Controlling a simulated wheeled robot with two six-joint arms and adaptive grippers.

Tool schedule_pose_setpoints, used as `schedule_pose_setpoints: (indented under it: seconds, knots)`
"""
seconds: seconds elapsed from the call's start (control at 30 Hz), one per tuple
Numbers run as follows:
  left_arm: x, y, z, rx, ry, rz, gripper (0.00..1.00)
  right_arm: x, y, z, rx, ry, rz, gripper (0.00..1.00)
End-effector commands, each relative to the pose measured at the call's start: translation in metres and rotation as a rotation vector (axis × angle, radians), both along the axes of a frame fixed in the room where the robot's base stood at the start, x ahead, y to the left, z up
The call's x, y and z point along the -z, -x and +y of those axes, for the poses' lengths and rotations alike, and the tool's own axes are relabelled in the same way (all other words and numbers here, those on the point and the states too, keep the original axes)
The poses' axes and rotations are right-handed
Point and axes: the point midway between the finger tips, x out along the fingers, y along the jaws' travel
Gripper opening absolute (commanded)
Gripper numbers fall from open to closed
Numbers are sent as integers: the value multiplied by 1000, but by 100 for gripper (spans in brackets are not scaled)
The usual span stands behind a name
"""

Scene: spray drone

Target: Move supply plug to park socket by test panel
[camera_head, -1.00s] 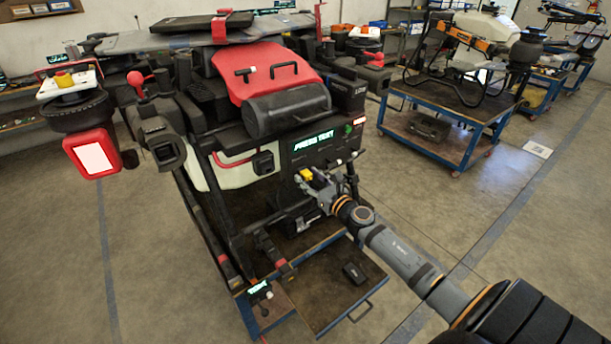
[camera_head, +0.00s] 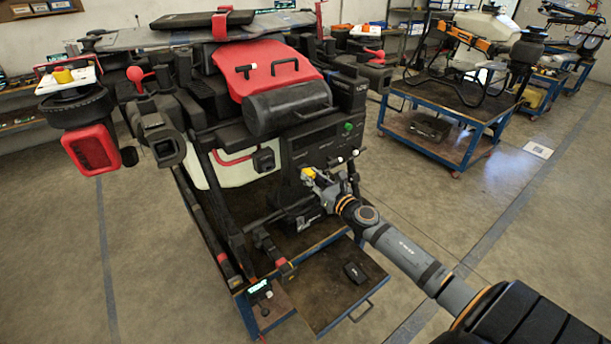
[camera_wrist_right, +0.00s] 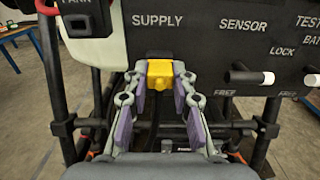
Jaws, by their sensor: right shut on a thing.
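The yellow supply plug (camera_wrist_right: 160,73) sits between the fingers of my right gripper (camera_wrist_right: 161,97) in the right wrist view, just below the SUPPLY label. My right gripper (camera_head: 312,178) is shut on it at the front of the dark test panel (camera_head: 318,145) in the head view. The socket behind the plug is hidden, so I cannot tell how deep the plug sits. The black park socket (camera_wrist_right: 87,20) is at the upper left of the wrist view, under a partly cut PARK label. It also shows in the head view (camera_head: 264,160). My left gripper is out of view.
The panel's SENSOR and TEST BAT LOCK area has white-tipped pegs (camera_wrist_right: 266,78) to the right. Dark frame bars (camera_wrist_right: 60,110) stand on both sides. The drone's red-covered body (camera_head: 268,72) is above; a low blue-edged cart (camera_head: 330,300) lies below.

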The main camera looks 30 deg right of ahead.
Motion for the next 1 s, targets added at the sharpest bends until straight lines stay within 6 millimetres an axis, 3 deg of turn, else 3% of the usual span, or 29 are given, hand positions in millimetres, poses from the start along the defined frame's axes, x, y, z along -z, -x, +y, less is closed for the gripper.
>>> schedule_pose_setpoints:
  seconds: [1.0]
  knots:
    - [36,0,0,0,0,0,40,4,37,-6,12,10,14,0]
